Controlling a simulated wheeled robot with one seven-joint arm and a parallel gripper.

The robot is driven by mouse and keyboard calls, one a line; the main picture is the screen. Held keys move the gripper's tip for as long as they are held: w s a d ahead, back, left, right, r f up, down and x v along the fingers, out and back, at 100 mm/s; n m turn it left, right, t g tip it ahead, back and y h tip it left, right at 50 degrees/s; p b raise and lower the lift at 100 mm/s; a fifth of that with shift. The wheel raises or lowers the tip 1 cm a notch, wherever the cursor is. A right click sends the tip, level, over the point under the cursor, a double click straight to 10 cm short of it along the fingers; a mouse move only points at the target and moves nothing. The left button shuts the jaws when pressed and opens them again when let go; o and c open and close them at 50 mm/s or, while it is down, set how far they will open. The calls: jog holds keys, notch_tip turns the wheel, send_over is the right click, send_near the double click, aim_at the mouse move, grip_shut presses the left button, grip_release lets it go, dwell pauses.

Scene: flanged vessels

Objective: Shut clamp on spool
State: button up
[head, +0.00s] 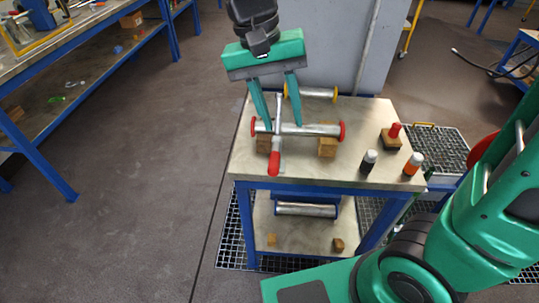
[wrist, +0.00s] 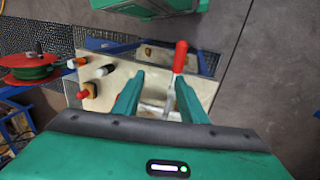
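The spool (head: 316,130), a metal tube with red ends, lies across wooden blocks on the table. The clamp, a metal bar with a red handle (head: 273,163), crosses the spool left of its middle, its handle toward the table's front edge. In the wrist view the red handle (wrist: 180,57) sticks up beyond the right finger. My gripper (head: 282,124) is over the spool, fingers pointing down and apart, one on each side of the clamp bar. It also shows open in the wrist view (wrist: 163,108). Contact with the bar cannot be told. The clamp's jaws are not clear.
A second spool with yellow ends (head: 314,93) lies behind. A red-topped block (head: 391,137), a dark bottle (head: 368,161) and an orange-and-white bottle (head: 413,164) stand at right. Another tube (head: 307,210) lies on the lower shelf. A grey cabinet (head: 340,40) stands behind the table.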

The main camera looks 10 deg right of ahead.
send_near(272, 161)
jog(key=x, duration=0.9)
jog(key=shift+s, duration=0.1)
jog(key=shift+c, duration=0.5)
grip_shut()
